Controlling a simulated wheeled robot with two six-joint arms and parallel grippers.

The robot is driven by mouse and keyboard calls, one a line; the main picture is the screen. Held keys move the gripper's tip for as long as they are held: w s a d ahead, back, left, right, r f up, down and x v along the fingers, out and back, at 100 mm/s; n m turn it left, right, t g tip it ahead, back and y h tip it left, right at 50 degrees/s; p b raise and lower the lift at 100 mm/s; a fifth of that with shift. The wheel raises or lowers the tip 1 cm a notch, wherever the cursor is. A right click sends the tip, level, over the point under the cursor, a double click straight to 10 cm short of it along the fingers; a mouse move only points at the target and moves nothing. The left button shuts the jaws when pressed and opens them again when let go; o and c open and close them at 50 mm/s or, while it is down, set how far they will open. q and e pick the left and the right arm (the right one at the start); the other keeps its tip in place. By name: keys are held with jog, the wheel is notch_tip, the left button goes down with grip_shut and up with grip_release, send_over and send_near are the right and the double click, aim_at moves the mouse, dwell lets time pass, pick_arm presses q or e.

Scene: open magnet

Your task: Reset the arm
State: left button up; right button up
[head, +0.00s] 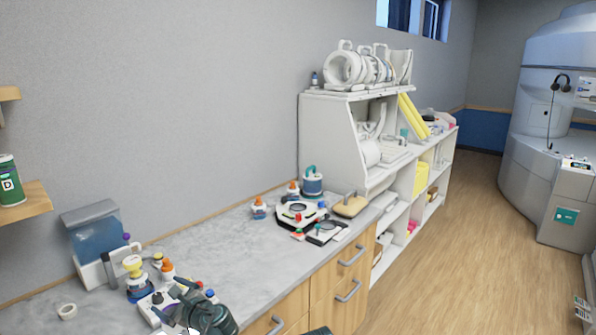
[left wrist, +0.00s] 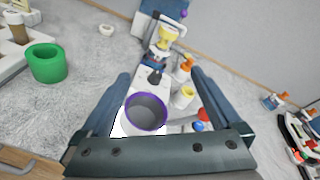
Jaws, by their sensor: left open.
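My left gripper (head: 176,302) is low at the front left in the head view, over the marble counter (head: 236,236). In the left wrist view the left gripper (left wrist: 160,82) is open, with its two fingers spread wide apart. A grey cup with a purple rim (left wrist: 147,112) shows between the fingers; I cannot tell whether they touch it. A white panel with knobs (head: 150,305) lies close to the gripper in the head view. My right gripper is not in view.
A blue-windowed box (head: 95,235) and orange-capped bottles (head: 167,270) stand behind the gripper. The counter between is clear.

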pick_arm(q)
jog(key=s+d+f+n+g+h, duration=0.1)
jog(key=d+f+n, duration=0.1)
jog(key=s+d+f+n+g+h, duration=0.1)
jog(key=d+f+n, duration=0.1)
jog(key=f, duration=0.1)
jog(key=s+d+f+n+h+b, duration=0.1)
jog(key=d+f, duration=0.1)
jog(key=f, duration=0.1)
jog(key=shift+s+d+n+g, duration=0.1)
jog(key=shift+s+n+g, duration=0.2)
jog(key=shift+n+g, duration=0.1)
jog(key=s+d+f+n+g+h, duration=0.2)
jog(key=s+d+f+n, duration=0.1)
jog(key=s+d, duration=0.2)
jog(key=s+d+f+n+g+h+b, duration=0.1)
jog(key=s+d+f+n+g+h, duration=0.1)
jog(key=d, duration=0.7)
jog(key=s+d+f+n+g+h, duration=0.2)
jog(key=s+d+f+n, duration=0.3)
jog(key=s, duration=0.3)
jog(key=shift+d+f+g+h+b, duration=0.4)
jog(key=shift+d+f+h, duration=0.35)
jog(key=shift+d+h, duration=0.15)
